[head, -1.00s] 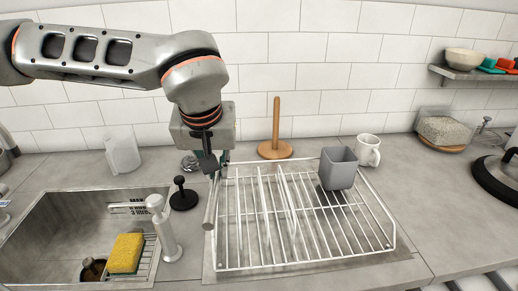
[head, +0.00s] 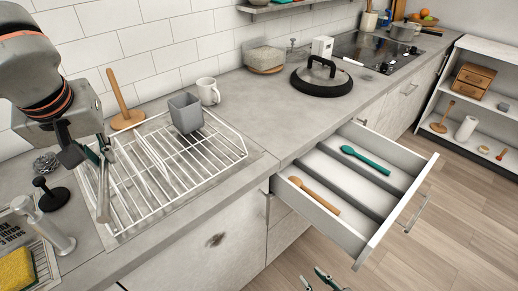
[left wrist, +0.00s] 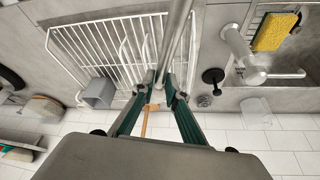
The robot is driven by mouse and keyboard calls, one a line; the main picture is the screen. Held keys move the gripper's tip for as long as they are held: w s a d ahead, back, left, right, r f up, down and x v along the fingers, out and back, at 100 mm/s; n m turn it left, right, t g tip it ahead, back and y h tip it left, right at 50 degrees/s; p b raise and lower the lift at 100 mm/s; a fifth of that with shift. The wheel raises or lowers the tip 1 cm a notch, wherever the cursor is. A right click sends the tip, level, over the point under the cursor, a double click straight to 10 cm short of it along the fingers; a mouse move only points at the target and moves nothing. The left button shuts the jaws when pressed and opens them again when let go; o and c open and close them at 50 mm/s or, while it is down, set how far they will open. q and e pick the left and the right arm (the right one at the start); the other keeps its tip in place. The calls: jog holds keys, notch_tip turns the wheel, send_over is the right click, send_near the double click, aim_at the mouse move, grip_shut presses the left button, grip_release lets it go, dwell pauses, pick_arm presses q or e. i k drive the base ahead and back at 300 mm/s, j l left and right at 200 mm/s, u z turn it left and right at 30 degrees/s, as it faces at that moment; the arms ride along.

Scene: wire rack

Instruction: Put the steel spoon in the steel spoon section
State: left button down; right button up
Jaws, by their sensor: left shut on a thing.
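My left gripper (head: 101,150) is shut on the steel spoon (head: 104,192), which hangs steeply beside the left edge of the wire rack. In the left wrist view, the spoon (left wrist: 176,35) runs up from between my fingertips (left wrist: 167,92); its far end is cut off. An open drawer (head: 352,128) at right has three long sections. A wooden spoon (head: 316,195) lies in the nearest section and a teal spoon (head: 365,158) in the farthest. The middle section (head: 343,183) is empty. My right gripper (head: 317,277) shows at the bottom edge, fingertips apart and empty.
The white wire rack (head: 243,154) holds a grey cup (head: 186,114). A white mug (head: 208,91), a wooden holder (head: 127,118) and a black-handled lid (head: 320,80) stand behind or beside it. The tap (head: 55,232) is near left. Counter between rack and drawer is clear.

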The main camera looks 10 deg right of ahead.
aim_at(344, 180)
jog(key=l+z, duration=0.2)
jog(key=z, duration=0.15)
jog(key=l+z, duration=0.2)
jog(key=z, duration=0.15)
jog(key=i+l+z, duration=0.15)
jog(key=i+z, duration=0.3)
jog(key=i, duration=0.1)
